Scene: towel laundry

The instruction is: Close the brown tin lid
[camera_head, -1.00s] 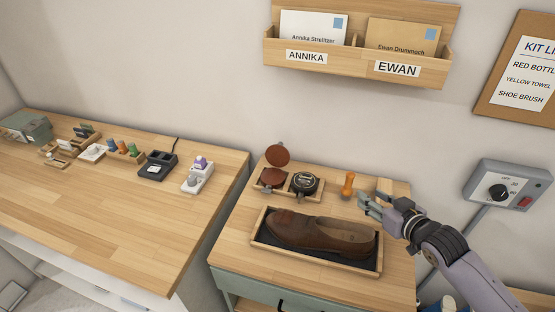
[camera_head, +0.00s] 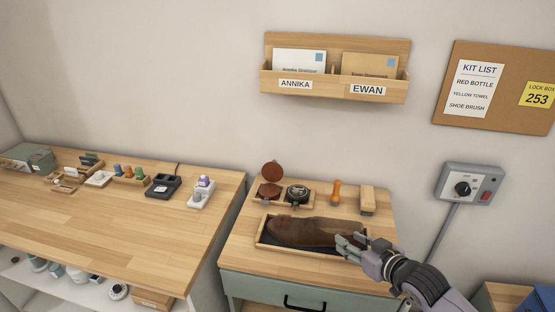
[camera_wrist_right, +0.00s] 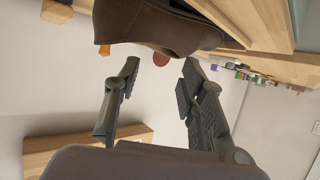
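The brown tin (camera_head: 269,190) stands in a small wooden holder at the back left of the small cabinet top. Its round brown lid (camera_head: 272,170) stands up, hinged open behind it. A dark tin (camera_head: 297,194) stands beside it on the right. My right gripper (camera_head: 351,243) is at the right end of the brown shoe (camera_head: 310,229), to the right of and nearer than the tin. In the right wrist view the gripper's fingers (camera_wrist_right: 155,92) are apart with nothing between them, and the shoe (camera_wrist_right: 160,24) is just beyond them. My left gripper is not in view.
The shoe lies in a wooden tray (camera_head: 262,240) in front of the tins. An orange-handled tool (camera_head: 336,192) and a brush (camera_head: 368,200) stand at the back right. A letter rack (camera_head: 335,87) and a dial box (camera_head: 470,186) are on the wall.

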